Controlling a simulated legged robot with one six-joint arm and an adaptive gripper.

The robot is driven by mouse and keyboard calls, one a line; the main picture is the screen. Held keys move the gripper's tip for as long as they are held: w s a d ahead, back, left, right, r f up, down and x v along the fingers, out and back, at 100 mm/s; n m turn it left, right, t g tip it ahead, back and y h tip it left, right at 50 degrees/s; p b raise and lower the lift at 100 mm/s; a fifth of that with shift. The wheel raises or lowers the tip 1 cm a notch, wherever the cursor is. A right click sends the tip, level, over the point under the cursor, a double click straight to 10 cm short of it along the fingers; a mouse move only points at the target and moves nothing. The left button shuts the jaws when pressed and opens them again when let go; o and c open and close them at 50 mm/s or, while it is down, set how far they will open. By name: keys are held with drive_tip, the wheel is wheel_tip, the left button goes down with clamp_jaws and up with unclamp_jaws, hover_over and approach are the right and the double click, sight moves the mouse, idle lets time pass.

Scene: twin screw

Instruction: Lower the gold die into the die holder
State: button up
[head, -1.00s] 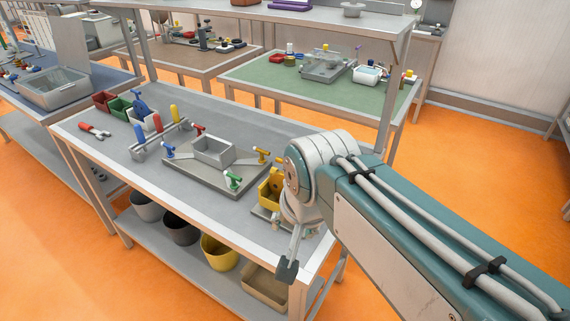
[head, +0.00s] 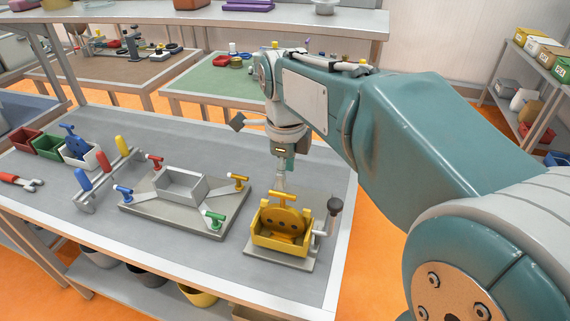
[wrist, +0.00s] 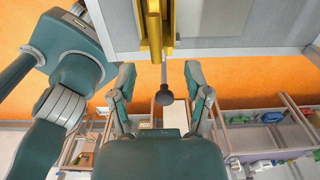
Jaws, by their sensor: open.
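The gold die (head: 285,222), a rounded plate with dark holes and a small T-shaped handle on top, stands upright inside the yellow die holder (head: 279,247). Its lower part is hidden by the holder's front wall, so I cannot tell how deep it sits. My gripper (head: 281,181) points down just above the die's handle in the head view; contact is unclear there. Yellow parts of the die or holder (wrist: 153,35) show beyond the fingertips.
A lever with a dark knob (head: 335,205) stands at the holder's right, near the bench's right edge. To the left, a grey plate (head: 145,208) carries an open metal box (head: 181,187) and coloured clamps. A rack with screwdrivers (head: 100,180) is farther left.

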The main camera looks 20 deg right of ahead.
sight(280, 194)
drive_tip(key=f, duration=0.3)
drive_tip(key=a+f, duration=0.1)
drive_tip(key=f, duration=0.1)
drive_tip(key=shift+a+f, duration=0.2)
drive_tip(key=shift+f, duration=0.2)
drive_tip(key=f, duration=0.2)
drive_tip(key=d+f, duration=0.1)
drive_tip(key=f, duration=0.1)
drive_tip(key=shift+f, duration=0.1)
drive_tip(key=shift+a, duration=0.2)
drive_tip(key=shift+a, duration=0.1)
drive_tip(key=shift+c, duration=0.6)
clamp_jaws()
drive_tip(key=c, duration=0.6)
unclamp_jaws()
drive_tip(key=shift+c, duration=0.2)
clamp_jaws()
drive_tip(key=shift+s+r, duration=0.1)
drive_tip(key=shift+r, duration=0.15)
